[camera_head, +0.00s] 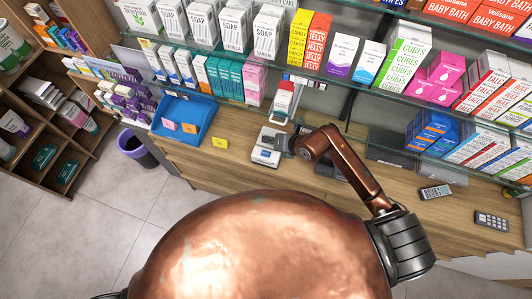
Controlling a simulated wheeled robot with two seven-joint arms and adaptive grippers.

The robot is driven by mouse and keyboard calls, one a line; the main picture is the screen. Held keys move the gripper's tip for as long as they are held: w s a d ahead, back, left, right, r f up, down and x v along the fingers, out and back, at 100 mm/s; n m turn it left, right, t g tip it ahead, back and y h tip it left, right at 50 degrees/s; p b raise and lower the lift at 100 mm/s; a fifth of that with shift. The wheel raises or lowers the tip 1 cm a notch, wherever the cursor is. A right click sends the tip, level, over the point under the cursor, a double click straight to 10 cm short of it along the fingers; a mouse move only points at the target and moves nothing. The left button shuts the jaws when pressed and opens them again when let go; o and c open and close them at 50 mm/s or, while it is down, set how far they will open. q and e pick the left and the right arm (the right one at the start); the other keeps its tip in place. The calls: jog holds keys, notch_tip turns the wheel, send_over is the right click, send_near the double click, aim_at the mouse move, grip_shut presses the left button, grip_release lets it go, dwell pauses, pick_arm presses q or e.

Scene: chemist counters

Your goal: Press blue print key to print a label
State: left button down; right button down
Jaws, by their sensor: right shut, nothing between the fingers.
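A small white and grey label printer (265,157) sits on the wooden counter (225,165), left of my right arm. A small blue patch shows on its front face; it is too small to tell for certain that it is the print key. My right gripper (283,143) is shut and empty, at the right side of the printer's top. It is small and dark, and partly hidden by my copper arm link, so I cannot tell whether it touches the printer. My left gripper is not in view.
A blue tray (203,109) with small cards lies left of the printer, near a yellow tag (220,142). A white and red device (284,100) stands behind. Glass shelves of boxes overhang the counter's back. A remote-like device (435,192) and keypad (491,220) lie right.

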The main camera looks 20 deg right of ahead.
jog(key=b, duration=0.6)
send_over(267, 154)
notch_tip(267, 154, down, 8)
jog(key=shift+s+r, duration=0.1)
jog(key=shift+s, duration=0.05)
jog(key=shift+f+b, duration=0.4)
jog(key=shift+f, duration=0.05)
dwell(0.5)
jog(key=shift+d+f, duration=0.1)
jog(key=shift+f, duration=0.35)
